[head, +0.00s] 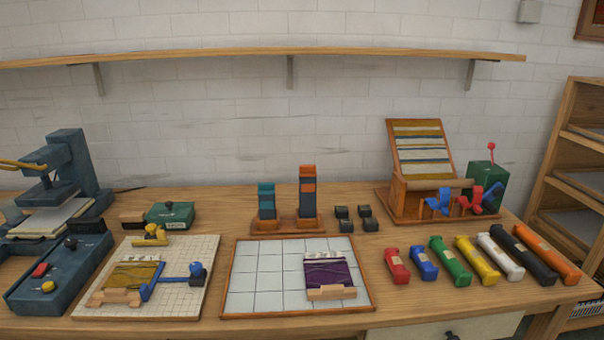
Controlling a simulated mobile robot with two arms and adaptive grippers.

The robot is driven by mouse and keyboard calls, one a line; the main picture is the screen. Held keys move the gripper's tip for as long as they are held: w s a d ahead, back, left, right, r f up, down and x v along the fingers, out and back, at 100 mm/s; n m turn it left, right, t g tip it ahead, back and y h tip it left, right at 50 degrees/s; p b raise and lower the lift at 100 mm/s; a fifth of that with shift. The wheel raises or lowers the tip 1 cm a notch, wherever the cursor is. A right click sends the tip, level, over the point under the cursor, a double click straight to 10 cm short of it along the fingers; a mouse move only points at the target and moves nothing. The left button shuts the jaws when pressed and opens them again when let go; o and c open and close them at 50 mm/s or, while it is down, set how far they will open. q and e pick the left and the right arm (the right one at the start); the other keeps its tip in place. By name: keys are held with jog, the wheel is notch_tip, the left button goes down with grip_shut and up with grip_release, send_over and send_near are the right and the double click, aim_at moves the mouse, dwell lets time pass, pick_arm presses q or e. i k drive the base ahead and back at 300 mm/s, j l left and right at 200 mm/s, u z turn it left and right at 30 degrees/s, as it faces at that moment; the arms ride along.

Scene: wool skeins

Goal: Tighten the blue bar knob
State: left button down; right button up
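A blue bar (168,282) lies on the pale gridded board (205,262) at the left front of the bench. How tight the knob is cannot be told from here. The bar's left part reaches an olive wool skein (132,273) on the same board, with a wooden block (122,297) in front of the skein. A yellow clamp-like piece (151,236) sits at the board's back edge. Neither of my grippers shows in the head view.
A blue-grey press (78,165) and control box (55,280) stand left of the board. A wood-framed tray (240,300) holding a purple skein (329,272) lies to its right. Several coloured rolls (450,262) lie further right. A shelf (270,54) runs along the wall above.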

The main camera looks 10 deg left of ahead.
aim_at(195, 267)
jog(key=u, duration=1.25)
